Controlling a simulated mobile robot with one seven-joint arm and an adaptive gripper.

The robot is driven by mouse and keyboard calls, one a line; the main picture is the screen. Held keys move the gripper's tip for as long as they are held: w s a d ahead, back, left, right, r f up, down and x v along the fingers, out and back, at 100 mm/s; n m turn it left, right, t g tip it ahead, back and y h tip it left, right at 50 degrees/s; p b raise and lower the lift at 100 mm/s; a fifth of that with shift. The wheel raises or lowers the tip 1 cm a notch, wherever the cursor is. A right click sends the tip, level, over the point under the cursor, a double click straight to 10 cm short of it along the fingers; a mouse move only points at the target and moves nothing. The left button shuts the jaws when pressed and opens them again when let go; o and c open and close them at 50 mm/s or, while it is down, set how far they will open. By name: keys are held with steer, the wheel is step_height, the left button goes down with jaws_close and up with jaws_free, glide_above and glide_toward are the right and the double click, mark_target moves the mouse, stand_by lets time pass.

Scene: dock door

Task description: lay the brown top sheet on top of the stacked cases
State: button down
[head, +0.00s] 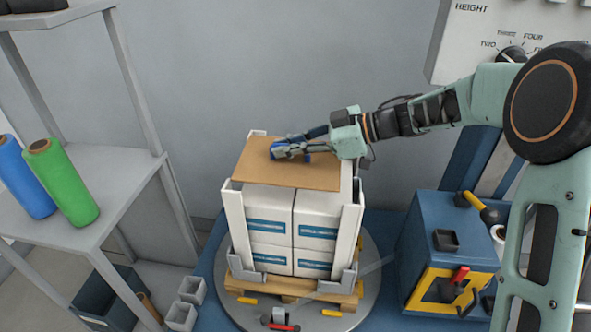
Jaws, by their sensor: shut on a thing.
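The brown top sheet (262,173) lies flat over the top of the stacked cases (268,219), or just above them; I cannot tell whether it touches them. The cases are white with blue label bands, with white corner posts at their edges, and stand on a wooden pallet. My gripper (278,151) reaches in from the right over the sheet. Its blue-tipped fingers are shut on a part of the sheet that they hide. The cases' rear sides are hidden.
The pallet (292,287) rests on a round grey turntable (365,278). A blue and yellow machine (447,248) stands close on the right. A grey shelf (75,220) with a blue roll (22,175) and a green roll (62,182) is on the left. A control panel (470,38) hangs upper right.

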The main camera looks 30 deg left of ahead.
mark_target(295, 156)
steer(key=w+f, duration=0.2)
steer(key=w+f+b, duration=0.1)
steer(key=w+f, duration=0.1)
steer(key=f, duration=0.1)
steer(key=shift+w+f, duration=0.15)
steer(key=shift+f, duration=0.1)
step_height(295, 156, down, 3)
steer(key=shift+w+f+b, duration=0.1)
steer(key=shift+w+b, duration=0.05)
steer(key=shift+b, duration=0.45)
steer(key=c, duration=2)
jaws_free()
steer(key=p+v, duration=0.2)
steer(key=v, duration=1)
steer(key=shift+p, duration=0.35)
